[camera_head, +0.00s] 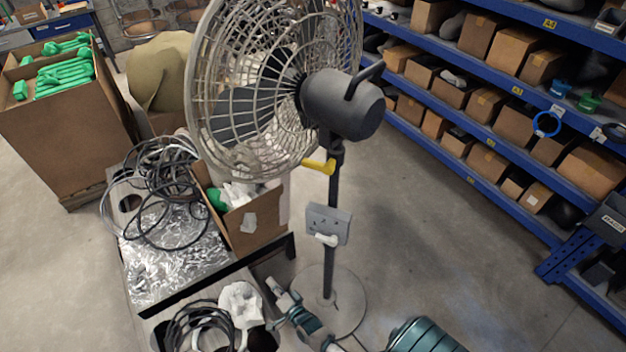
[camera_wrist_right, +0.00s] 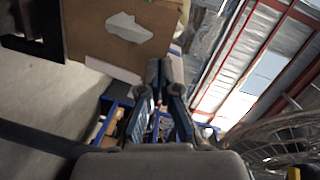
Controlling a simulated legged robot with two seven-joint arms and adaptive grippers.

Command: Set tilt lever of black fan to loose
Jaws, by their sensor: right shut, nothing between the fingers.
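The black fan (camera_head: 340,104) stands on a pole with a round base, its wire cage (camera_head: 225,150) facing left. The yellow tilt lever (camera_head: 320,167) sticks out to the left of the pole, just under the motor. My right gripper (camera_head: 272,285) is low in the head view, left of the pole's base and well below the lever, apart from both. In the right wrist view its fingers (camera_wrist_right: 164,72) are together and empty. Part of the fan cage (camera_wrist_right: 285,140) and a yellow piece (camera_wrist_right: 294,173) show at that view's lower right. My left gripper is not in view.
A grey control box (camera_head: 328,222) is on the pole. A table (camera_head: 140,290) with cables and a cardboard box (camera_head: 252,222) stands left of the fan. Blue shelving (camera_head: 480,130) fills the right. Floor between fan and shelves is clear.

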